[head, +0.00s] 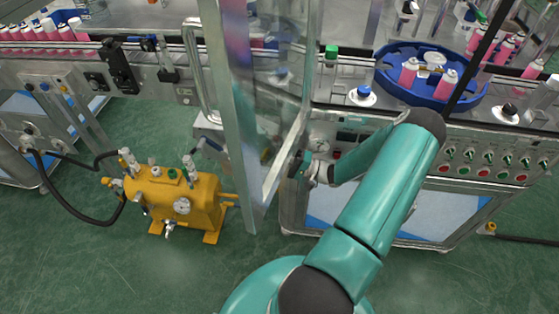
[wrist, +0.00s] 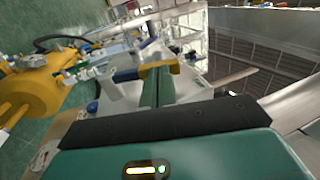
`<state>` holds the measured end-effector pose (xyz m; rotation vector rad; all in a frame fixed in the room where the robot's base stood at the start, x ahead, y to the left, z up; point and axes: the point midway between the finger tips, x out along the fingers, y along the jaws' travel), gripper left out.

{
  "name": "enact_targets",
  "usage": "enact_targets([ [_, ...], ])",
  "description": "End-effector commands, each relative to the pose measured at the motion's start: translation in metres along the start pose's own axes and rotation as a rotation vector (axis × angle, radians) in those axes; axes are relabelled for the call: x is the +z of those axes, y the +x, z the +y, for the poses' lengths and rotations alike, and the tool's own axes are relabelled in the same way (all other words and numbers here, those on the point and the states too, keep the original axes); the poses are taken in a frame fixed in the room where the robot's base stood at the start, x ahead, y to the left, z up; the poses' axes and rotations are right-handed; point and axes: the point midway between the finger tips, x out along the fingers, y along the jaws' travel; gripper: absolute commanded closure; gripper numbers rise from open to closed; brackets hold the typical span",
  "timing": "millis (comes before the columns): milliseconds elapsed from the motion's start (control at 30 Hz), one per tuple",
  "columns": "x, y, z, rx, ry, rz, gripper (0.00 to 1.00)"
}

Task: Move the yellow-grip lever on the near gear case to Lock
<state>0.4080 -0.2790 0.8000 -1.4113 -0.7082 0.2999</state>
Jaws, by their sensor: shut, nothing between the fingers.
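My gripper (wrist: 157,88) is shut, its green fingers pressed together and empty in the wrist view. A yellow bar (wrist: 163,66) lies across the view at the fingertips; it may be the lever's grip, and I cannot tell whether the fingers touch it. Grey metal housing parts lie around and beyond it. In the head view my gripper (head: 299,165) is small and dark beside the clear door panel's lower edge. The lever and its gear case are not clearly visible there, so the lever's setting cannot be read.
A yellow pump-like unit (head: 178,203) with gauges and a black hose stands on the green floor at left. The clear framed door (head: 247,130) stands open beside my gripper. A control panel (head: 480,160) with buttons is at right. The floor at front left is clear.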

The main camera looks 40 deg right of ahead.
Motion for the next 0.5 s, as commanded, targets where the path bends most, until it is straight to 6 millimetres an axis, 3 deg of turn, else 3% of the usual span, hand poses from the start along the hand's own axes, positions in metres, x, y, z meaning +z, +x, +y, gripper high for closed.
enact_targets([
  [500,0.0,0.032,-0.011,0.426,-0.005,-0.005,1.0],
])
